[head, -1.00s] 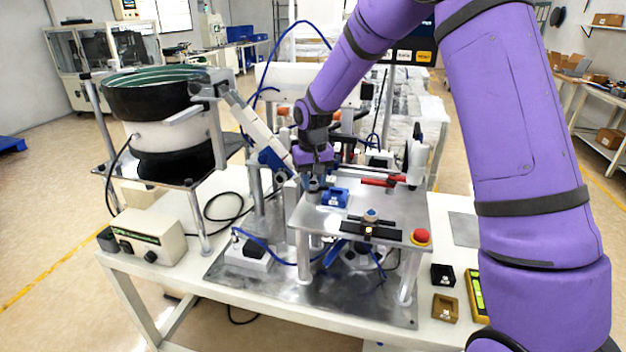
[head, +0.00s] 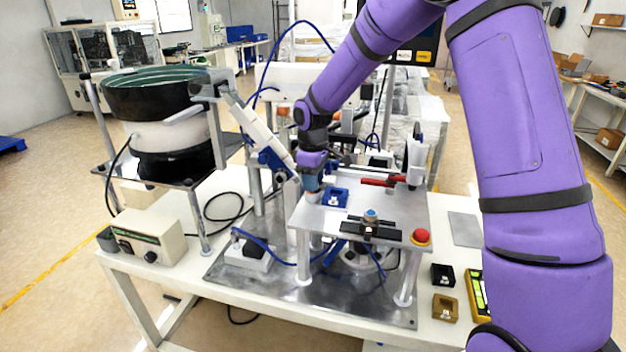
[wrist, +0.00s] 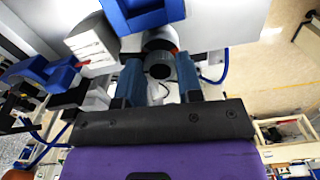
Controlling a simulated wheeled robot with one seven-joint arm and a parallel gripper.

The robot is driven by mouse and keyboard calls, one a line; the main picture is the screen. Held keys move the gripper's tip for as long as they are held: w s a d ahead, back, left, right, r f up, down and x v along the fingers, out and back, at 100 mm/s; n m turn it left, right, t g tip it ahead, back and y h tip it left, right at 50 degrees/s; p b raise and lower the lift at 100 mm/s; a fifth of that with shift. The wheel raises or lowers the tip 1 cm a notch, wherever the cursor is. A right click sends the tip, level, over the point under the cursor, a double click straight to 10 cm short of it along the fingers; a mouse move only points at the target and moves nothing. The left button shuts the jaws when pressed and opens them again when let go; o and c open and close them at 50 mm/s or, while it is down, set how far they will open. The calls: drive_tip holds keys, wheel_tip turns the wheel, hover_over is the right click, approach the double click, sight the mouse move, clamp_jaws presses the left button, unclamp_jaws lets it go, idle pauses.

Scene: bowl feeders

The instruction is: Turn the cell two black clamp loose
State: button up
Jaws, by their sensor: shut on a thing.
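My gripper (head: 311,186) is at the left rear corner of the grey raised plate (head: 340,222), pointing down. In the wrist view its two blue fingers (wrist: 160,82) stand on either side of a round, dark-centred grey clamp knob (wrist: 160,56) and are shut on it. The knob is mostly hidden by the fingers in the head view. I cannot tell how tight the clamp is. A blue block (head: 334,197) sits on the plate just right of my gripper. A black bar with a round knob (head: 371,228) lies near the plate's front edge.
A red toggle handle (head: 380,181) and a red emergency button (head: 421,236) are on the plate's right side. The plate's middle is clear.

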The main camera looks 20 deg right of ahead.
drive_tip(key=shift+n, duration=1)
drive_tip(key=shift+r, duration=0.1)
drive_tip(key=o, duration=0.9)
wheel_tip(320, 180, up, 11)
drive_tip(key=shift+f, duration=0.15)
